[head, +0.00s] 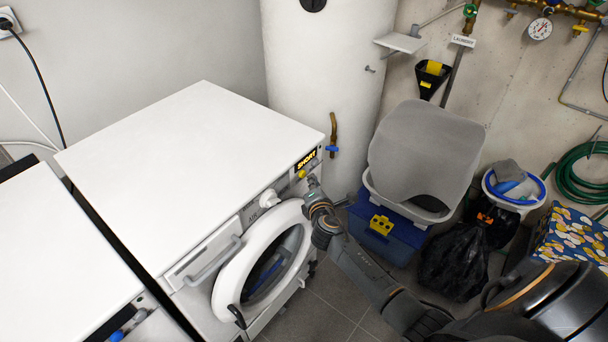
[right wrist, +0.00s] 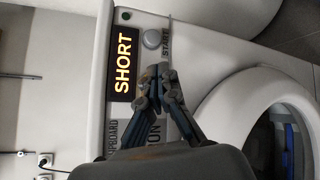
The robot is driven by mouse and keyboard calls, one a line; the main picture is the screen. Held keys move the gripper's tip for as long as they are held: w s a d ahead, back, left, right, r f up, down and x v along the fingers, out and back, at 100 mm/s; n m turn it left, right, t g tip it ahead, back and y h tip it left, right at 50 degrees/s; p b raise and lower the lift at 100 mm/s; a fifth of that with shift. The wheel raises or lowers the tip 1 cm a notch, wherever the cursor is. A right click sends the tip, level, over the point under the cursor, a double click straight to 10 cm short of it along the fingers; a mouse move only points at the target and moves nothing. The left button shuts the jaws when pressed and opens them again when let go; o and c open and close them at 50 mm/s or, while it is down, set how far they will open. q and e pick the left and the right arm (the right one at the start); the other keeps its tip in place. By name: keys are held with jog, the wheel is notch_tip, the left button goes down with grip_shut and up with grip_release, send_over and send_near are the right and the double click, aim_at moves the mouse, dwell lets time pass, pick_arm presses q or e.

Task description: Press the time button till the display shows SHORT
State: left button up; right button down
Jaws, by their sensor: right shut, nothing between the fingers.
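The white washing machine (head: 190,160) stands on the left of the head view. Its display (head: 306,160) is lit and reads SHORT in yellow letters. The display also reads SHORT in the right wrist view (right wrist: 123,62). My right gripper (head: 312,182) is shut and empty, with its fingertips at the control panel just below the display. In the right wrist view my fingertips (right wrist: 160,74) are beside the display and cover part of the panel. I cannot see the time button for certain, nor whether the fingertips touch the panel. My left gripper is not in view.
The round door (head: 290,216) bulges out close to my right gripper. A grey round button (right wrist: 152,40) by the START label and a small green light (right wrist: 125,15) sit near the display. A blue crate (head: 385,240) and basket (head: 425,150) stand to the right.

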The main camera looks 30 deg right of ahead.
jog(key=shift+s+d+p, duration=0.2)
jog(key=shift+s+d, duration=0.15)
jog(key=shift+s, duration=0.4)
jog(key=shift+s+d+p, duration=0.2)
jog(key=shift+s+d, duration=0.1)
jog(key=shift+s, duration=0.5)
jog(key=shift+s+d+p, duration=0.2)
jog(key=shift+s+d, duration=0.15)
jog(key=shift+s, duration=0.4)
